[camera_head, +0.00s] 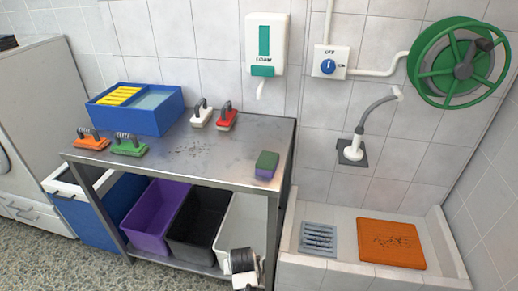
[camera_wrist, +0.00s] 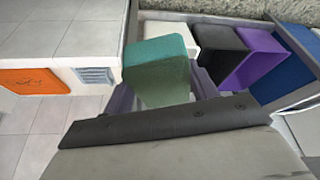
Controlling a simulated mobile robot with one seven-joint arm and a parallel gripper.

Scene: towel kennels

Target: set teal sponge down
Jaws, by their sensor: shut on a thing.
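The teal sponge (camera_wrist: 158,72) is a block in the middle of the wrist view. My gripper (camera_wrist: 163,98) is shut on it, with purple finger parts showing on both sides and the dark palm below in the picture. The sponge appears held clear of any surface, though its height is hard to tell. In the head view a white and black part (camera_head: 244,266), seemingly of my arm, shows low in front of the bench. The held sponge cannot be made out there. A green and purple sponge (camera_head: 267,162) lies on the right end of the steel bench (camera_head: 215,155).
The bench also bears a blue divided box (camera_head: 135,118), orange (camera_head: 91,142) and green (camera_head: 129,148) brushes, and white and red brushes at the back. Purple, black and white bins stand below. Right is a trough with a drain grate (camera_head: 318,238) and orange mat (camera_head: 390,243). The bench's middle is clear.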

